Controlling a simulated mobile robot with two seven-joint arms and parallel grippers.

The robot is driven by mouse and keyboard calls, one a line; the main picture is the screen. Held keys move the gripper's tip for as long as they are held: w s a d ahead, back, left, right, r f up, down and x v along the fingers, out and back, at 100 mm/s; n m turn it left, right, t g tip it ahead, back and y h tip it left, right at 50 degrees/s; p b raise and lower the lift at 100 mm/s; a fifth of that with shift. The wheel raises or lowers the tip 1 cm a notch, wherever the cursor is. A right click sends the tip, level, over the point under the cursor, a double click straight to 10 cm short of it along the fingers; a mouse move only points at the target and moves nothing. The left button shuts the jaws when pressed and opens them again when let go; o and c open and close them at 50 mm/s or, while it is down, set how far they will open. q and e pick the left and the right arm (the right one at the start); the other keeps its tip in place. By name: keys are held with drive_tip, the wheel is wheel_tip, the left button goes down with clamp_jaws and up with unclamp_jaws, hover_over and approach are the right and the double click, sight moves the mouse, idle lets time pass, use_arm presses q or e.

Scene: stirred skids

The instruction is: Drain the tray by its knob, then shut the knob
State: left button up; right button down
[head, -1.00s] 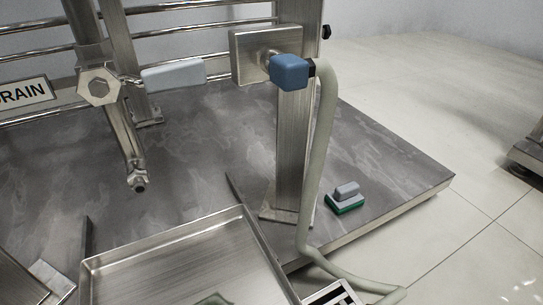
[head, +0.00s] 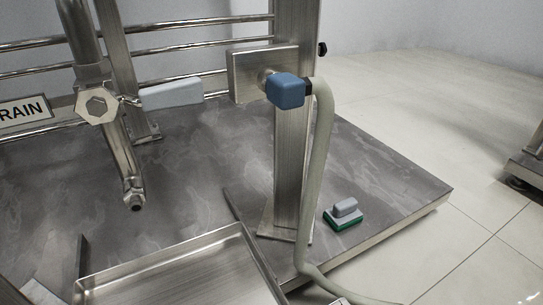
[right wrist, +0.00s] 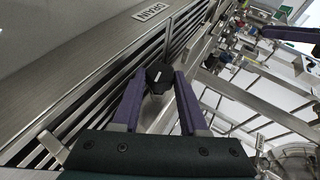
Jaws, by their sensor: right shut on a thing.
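In the right wrist view, my right gripper (right wrist: 160,84) has its two purple fingers on either side of a dark, faceted knob (right wrist: 159,73) and is shut on it. A DRAIN label (right wrist: 150,12) is on the metal surface beyond the knob. In the head view, the metal tray (head: 170,270) is at the bottom, partly cut off, and the part of its floor in view looks bare. Neither of my grippers shows in the head view.
A pipe with a grey lever (head: 171,95) and a downward spout (head: 134,200) stands above and behind the tray. A green-based brush (head: 343,215) lies on the deck.

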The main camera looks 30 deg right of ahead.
drive_tip(key=shift+c, duration=2.2)
unclamp_jaws()
drive_tip(key=shift+s, duration=0.1)
drive_tip(key=shift+d+r, duration=0.1)
drive_tip(key=shift+s+d+r+p, duration=0.15)
drive_tip(key=shift+d+r+p, duration=0.05)
drive_tip(key=shift+d+p, duration=0.1)
drive_tip(key=p+v, duration=0.3)
drive_tip(key=v, duration=0.6)
drive_tip(key=shift+f, duration=0.1)
